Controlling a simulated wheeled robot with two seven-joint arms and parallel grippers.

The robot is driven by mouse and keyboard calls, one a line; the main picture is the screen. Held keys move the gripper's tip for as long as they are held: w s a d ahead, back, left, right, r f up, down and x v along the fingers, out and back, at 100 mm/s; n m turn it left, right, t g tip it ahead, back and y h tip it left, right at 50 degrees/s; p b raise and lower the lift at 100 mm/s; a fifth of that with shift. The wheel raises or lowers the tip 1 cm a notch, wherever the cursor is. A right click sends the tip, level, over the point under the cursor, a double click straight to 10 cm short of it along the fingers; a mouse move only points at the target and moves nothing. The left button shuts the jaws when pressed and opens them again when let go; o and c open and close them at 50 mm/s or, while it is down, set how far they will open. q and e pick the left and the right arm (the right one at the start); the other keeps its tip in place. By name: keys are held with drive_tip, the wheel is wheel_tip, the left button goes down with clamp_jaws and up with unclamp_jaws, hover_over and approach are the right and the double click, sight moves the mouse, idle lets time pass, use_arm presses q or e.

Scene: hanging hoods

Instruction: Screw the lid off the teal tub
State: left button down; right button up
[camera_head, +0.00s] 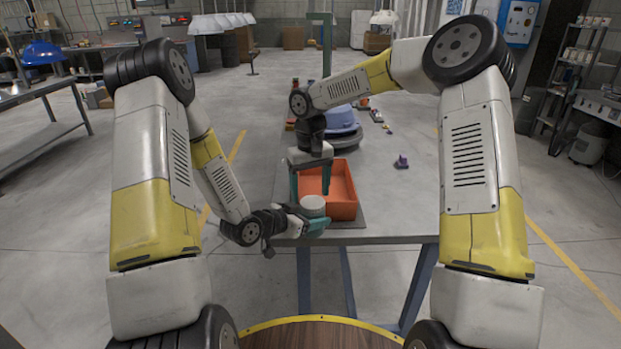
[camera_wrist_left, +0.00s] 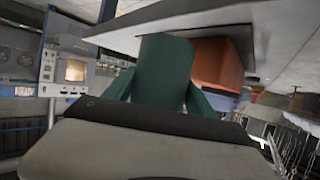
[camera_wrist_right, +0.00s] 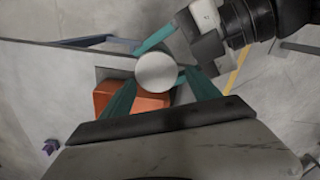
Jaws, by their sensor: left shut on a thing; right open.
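The teal tub (camera_wrist_left: 163,68) is gripped between the fingers of my left gripper (camera_wrist_left: 158,92), near the table's front left edge in the head view. Its round white lid (camera_head: 313,204) faces up on top and also shows in the right wrist view (camera_wrist_right: 156,71). The left gripper (camera_head: 312,224) comes in from the left and hides most of the tub in the head view. My right gripper (camera_head: 311,194) points down above the lid, open. In the right wrist view its fingers (camera_wrist_right: 157,78) stand on either side of the lid. I cannot tell whether they touch it.
An orange-red bin (camera_head: 343,189) stands on the grey table (camera_head: 400,215) just behind the tub. A blue domed hood (camera_head: 340,120) lies farther back. A small purple part (camera_head: 401,162) is to the right. The table's right side is mostly clear.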

drive_tip(key=shift+f, duration=1.2)
drive_tip(key=c, duration=1.3)
drive_tip(key=shift+o, duration=0.2)
drive_tip(key=n, duration=0.3)
drive_tip(key=shift+s+a+r, duration=0.1)
drive_tip(key=shift+s+a, duration=0.1)
drive_tip(key=shift+r, duration=0.1)
drive_tip(key=shift+r, duration=0.5)
drive_tip(key=shift+w+d+r, duration=0.15)
drive_tip(key=shift+d+r, duration=0.1)
drive_tip(key=shift+r, duration=0.25)
